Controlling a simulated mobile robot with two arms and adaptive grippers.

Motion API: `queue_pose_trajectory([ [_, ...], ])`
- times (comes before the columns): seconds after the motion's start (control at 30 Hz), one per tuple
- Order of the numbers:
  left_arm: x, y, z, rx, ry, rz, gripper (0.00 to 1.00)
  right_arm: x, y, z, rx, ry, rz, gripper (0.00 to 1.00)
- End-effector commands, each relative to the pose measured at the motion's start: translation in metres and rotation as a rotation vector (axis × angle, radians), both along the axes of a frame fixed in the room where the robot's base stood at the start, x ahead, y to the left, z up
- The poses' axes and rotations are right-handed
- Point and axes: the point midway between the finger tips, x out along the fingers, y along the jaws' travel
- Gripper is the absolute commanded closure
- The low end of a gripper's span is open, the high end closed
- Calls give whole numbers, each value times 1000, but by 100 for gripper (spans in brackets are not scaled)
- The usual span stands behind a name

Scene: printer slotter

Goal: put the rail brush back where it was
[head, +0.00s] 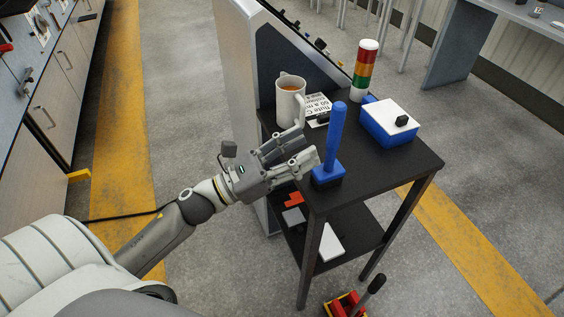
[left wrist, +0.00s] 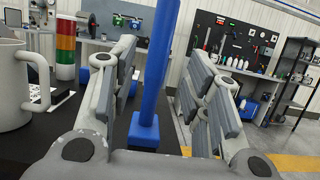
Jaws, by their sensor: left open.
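The blue rail brush (head: 335,137) stands upright on the near corner of a small black table (head: 403,160). Its handle points up from a blue block with a dark underside. My left gripper (head: 308,146) is open beside the handle, at its left in the head view. In the left wrist view the blue handle (left wrist: 160,60) stands in the gap between the two spread fingers, a little beyond them. The fingers are not closed on it. My right gripper is out of view.
A white mug (head: 290,103), a printed card (head: 317,106), a red-yellow-green signal light (head: 365,70) and a blue-white box (head: 390,122) share the tabletop. A lower shelf (head: 358,232) holds small items. A red-yellow caddy (head: 345,304) is on the floor. A workbench runs along the left.

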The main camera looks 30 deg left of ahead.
Motion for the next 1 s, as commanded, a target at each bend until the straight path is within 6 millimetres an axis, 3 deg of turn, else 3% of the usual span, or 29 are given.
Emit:
queue_pose_trajectory([
  [0.3,-26,20,-11,-1,1,0,56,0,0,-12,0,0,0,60],
  [0.6,-28,22,-11,-2,1,0,56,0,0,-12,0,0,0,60],
  [0.7,-23,28,-22,-40,45,13,56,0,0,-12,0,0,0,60],
  [0.77,-14,39,-41,-107,118,34,56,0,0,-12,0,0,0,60],
  [0.87,6,66,-97,-305,321,97,56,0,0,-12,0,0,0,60],
  [0.97,18,96,-181,-586,575,193,56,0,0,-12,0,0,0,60],
  [1.0,18,106,-217,-707,675,237,56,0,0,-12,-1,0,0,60],
])
